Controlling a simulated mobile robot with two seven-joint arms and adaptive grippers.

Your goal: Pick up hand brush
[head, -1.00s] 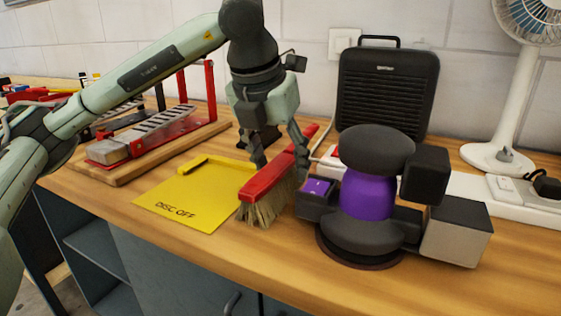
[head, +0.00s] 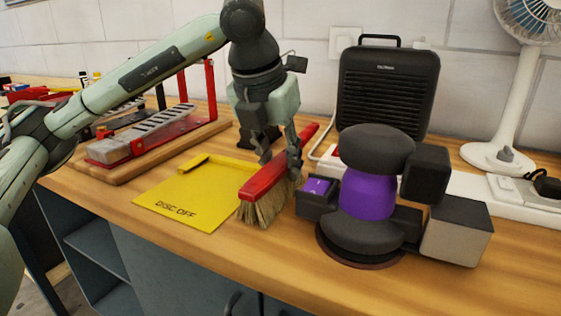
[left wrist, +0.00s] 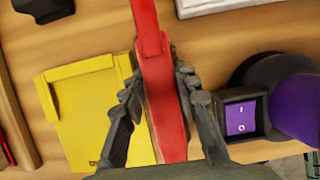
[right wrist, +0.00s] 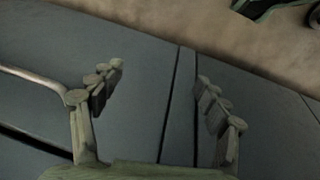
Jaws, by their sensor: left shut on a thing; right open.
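The hand brush (head: 262,187) has a red handle and pale bristles. It stands bristles down on the wooden bench, between a yellow sheet and a purple-black sander. My left gripper (head: 280,163) comes down from above and is shut on the red handle. In the left wrist view the red brush (left wrist: 163,100) runs between the two fingers (left wrist: 158,100), which sit against its sides. My right gripper (right wrist: 155,85) is open and empty in the right wrist view, in front of dark grey cabinet fronts. It is not seen in the head view.
The sander (head: 368,195) stands close to the right of the brush. The yellow sheet (head: 185,205), marked DISC OFF, lies to the left. A black heater-like box (head: 388,92) and a white fan (head: 515,100) stand behind. A red-framed rack (head: 150,140) is at the left.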

